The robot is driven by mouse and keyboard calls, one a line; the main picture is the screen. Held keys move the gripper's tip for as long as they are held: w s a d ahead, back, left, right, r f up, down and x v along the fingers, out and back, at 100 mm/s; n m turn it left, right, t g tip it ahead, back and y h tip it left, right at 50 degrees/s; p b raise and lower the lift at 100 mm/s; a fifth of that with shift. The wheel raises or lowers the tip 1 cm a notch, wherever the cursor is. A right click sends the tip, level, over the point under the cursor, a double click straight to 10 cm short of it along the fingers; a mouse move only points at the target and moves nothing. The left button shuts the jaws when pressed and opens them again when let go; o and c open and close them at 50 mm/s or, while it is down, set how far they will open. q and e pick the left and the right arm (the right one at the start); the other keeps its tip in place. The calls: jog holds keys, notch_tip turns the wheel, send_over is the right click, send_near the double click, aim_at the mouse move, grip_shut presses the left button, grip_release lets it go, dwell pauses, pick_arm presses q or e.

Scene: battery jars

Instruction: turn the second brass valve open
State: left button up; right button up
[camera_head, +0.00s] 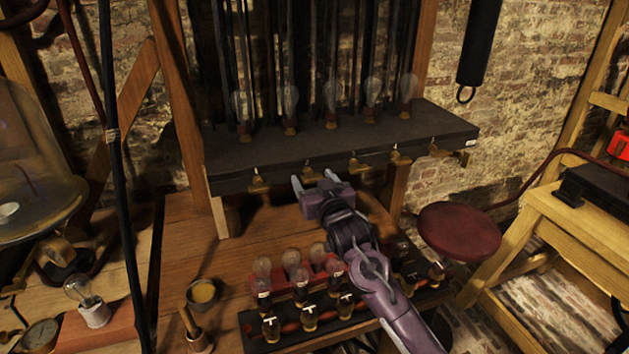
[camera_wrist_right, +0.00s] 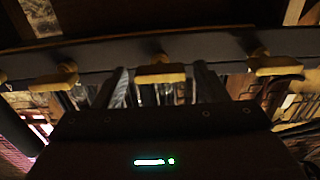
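Several brass valves line the front edge of a dark shelf (camera_head: 235,160). The second brass valve from the left (camera_head: 310,172) sits just beyond the fingers of my right gripper (camera_head: 315,181). My right gripper is open and empty, its fingers pointing up toward the shelf edge. In the right wrist view, a brass valve handle (camera_wrist_right: 160,74) lies crosswise between the two spread fingers (camera_wrist_right: 158,86), with a gap on both sides. It appears to be the same valve. Other brass handles (camera_wrist_right: 54,81) (camera_wrist_right: 274,65) show to either side. My left gripper is not in view.
Glass bulbs (camera_head: 333,95) stand on the shelf, with dark rods behind them. Below my right arm, a bench (camera_head: 180,240) holds a rack of small bulbs (camera_head: 262,268) and a cup (camera_head: 203,293). A round red stool (camera_head: 458,230) stands to the right.

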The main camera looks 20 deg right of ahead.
jog(key=c, duration=0.9)
jog(key=shift+o, duration=0.2)
jog(key=shift+n, duration=0.4)
jog(key=shift+o, duration=0.2)
jog(key=shift+n+p, duration=0.3)
jog(key=shift+n, duration=0.7)
jog(key=n, duration=0.3)
jog(key=shift+n, duration=0.3)
jog(key=n, duration=0.5)
jog(key=shift+a, duration=0.1)
jog(key=n, duration=0.6)
jog(key=shift+f+n, duration=0.15)
jog(key=shift+n, duration=0.15)
jog(key=shift+c, duration=0.2)
jog(key=shift+o, duration=0.2)
